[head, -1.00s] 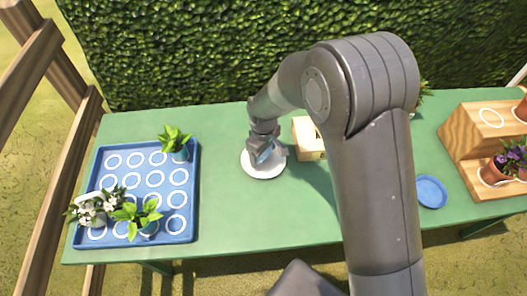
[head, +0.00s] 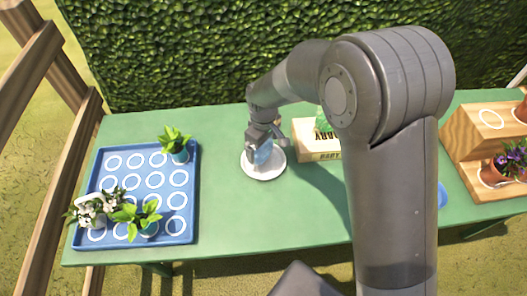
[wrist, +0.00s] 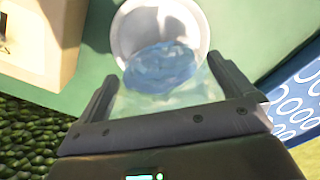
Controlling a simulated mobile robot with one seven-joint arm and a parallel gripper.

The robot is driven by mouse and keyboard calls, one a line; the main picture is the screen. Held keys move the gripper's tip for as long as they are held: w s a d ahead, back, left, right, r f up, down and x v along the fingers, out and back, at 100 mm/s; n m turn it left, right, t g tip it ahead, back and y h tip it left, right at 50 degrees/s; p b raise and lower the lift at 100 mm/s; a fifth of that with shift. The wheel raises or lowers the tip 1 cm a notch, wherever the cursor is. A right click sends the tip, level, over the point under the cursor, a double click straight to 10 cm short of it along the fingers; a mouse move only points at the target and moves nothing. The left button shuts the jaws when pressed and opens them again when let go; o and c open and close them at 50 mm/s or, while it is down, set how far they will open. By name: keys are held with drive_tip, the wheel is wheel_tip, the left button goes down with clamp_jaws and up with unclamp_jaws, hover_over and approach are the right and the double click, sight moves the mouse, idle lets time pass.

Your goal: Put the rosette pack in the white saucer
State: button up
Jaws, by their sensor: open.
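The white saucer (head: 265,175) lies on the green table, left of the wooden crate. It also shows at the top of the wrist view (wrist: 195,22). A bluish, see-through pack (wrist: 160,68), which I take to be the rosette pack, stands over the saucer; it also shows in the head view (head: 263,154). My gripper (wrist: 165,85) is open, with a finger on either side of the pack and a gap beside it. In the head view my gripper (head: 264,140) is just above the saucer. The exact contact under the pack is hidden.
A blue tray (head: 203,215) with white rings and several potted plants is at the left. The wooden crate (head: 318,155) stands close right of the saucer. A stepped wooden stand (head: 462,150) is at the right. A blue saucer (head: 442,195) is mostly behind my arm.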

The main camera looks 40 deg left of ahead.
wheel_tip(320, 180, up, 7)
drive_tip(key=shift+r, duration=0.1)
drive_tip(key=shift+w+d+r, duration=0.1)
drive_tip(key=shift+d, duration=0.05)
drive_tip(key=w+d+r+m+t, duration=0.1)
drive_tip(key=w+d+r+m, duration=0.15)
drive_tip(key=d+r, duration=0.45)
drive_tip(key=w+d+r+m+t+y, duration=0.1)
drive_tip(key=w+d+r+m, duration=0.2)
drive_tip(key=d, duration=0.8)
drive_tip(key=w+d+r+m+t, duration=0.1)
drive_tip(key=w+d+r+m, duration=0.15)
drive_tip(key=d+r, duration=0.5)
drive_tip(key=s+d+r+m+t, duration=0.1)
drive_tip(key=s+d+m, duration=0.2)
drive_tip(key=d, duration=0.4)
drive_tip(key=s+d+m, duration=0.3)
drive_tip(key=s+d, duration=0.2)
drive_tip(key=d, duration=0.3)
drive_tip(key=s+d+r+m+t+h, duration=0.1)
drive_tip(key=s+d+m, duration=0.3)
drive_tip(key=d, duration=0.3)
drive_tip(key=shift+s+d+r+t, duration=0.3)
drive_tip(key=shift+s+d+r, duration=0.05)
drive_tip(key=shift+s, duration=0.05)
